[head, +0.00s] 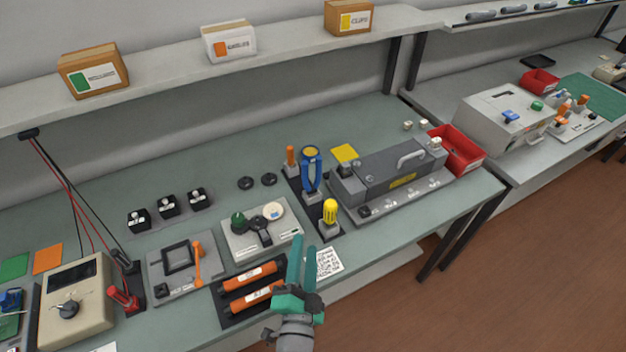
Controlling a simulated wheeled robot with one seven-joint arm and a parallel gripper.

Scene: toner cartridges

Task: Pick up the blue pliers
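The blue pliers (311,168) stand upright in a dark tool holder (296,187) in the middle of the bench, with blue handles upward and some yellow between them. Their lower end is hidden in the holder. An orange-handled tool (290,156) stands just to their left, and a yellow-handled tool (330,210) stands nearer the front edge. My gripper (304,246), with teal fingers, is over the bench's front edge, below and in front of the pliers in the picture. The fingers are apart with nothing seen between them, and they do not touch the pliers.
A grey machine (388,172) with a handle stands right of the pliers, with a red bin (458,150) beyond. A grey fixture (255,231) is to the left. Toner cartridges (250,274) lie left of my gripper. A shelf with boxes (230,42) runs above the bench's back.

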